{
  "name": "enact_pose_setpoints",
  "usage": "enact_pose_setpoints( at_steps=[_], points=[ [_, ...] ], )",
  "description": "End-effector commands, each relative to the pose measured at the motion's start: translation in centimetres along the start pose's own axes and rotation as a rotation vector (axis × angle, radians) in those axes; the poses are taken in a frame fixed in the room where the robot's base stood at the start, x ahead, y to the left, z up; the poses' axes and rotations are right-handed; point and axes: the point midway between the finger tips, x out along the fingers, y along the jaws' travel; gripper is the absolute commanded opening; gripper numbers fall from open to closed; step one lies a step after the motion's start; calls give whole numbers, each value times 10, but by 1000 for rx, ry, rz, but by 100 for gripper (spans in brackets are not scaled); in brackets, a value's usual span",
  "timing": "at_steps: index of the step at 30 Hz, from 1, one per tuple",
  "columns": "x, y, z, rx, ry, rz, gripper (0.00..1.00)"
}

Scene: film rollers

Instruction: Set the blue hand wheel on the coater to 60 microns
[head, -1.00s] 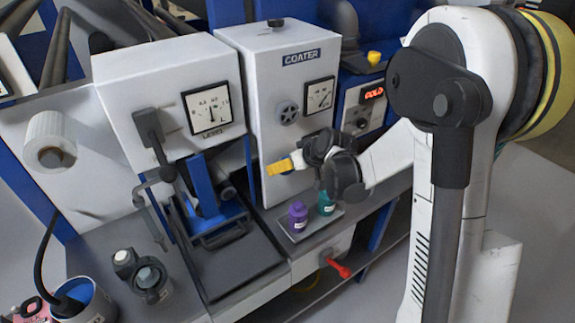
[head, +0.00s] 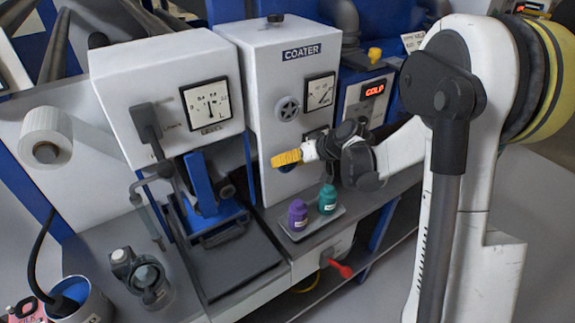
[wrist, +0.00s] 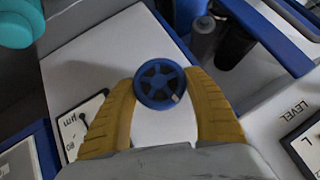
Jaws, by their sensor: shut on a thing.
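The coater (head: 270,65) is a white cabinet. Its dial (head: 320,91) has a needle slanting to the upper right, but the numbers are too small to read.
A grey wheel (head: 287,108) is above my gripper. Purple (head: 298,214) and teal (head: 327,199) bottles stand on a small tray below it. The LEVEL cabinet (head: 155,75) stands to the left, and a unit with a red COLD display (head: 374,90) to the right.

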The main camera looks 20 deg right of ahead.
Motion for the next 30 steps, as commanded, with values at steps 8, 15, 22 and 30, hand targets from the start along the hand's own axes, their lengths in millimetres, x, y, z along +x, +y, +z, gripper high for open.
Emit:
enact_pose_setpoints(
  at_steps=[8,15,22,30],
  points=[
    [3,4,2,186,2,-184,30],
    [3,5,2,333,2,-332,30],
    [2,4,2,437,1,-437,30],
    [2,4,1,505,1,-503,30]
  ],
)
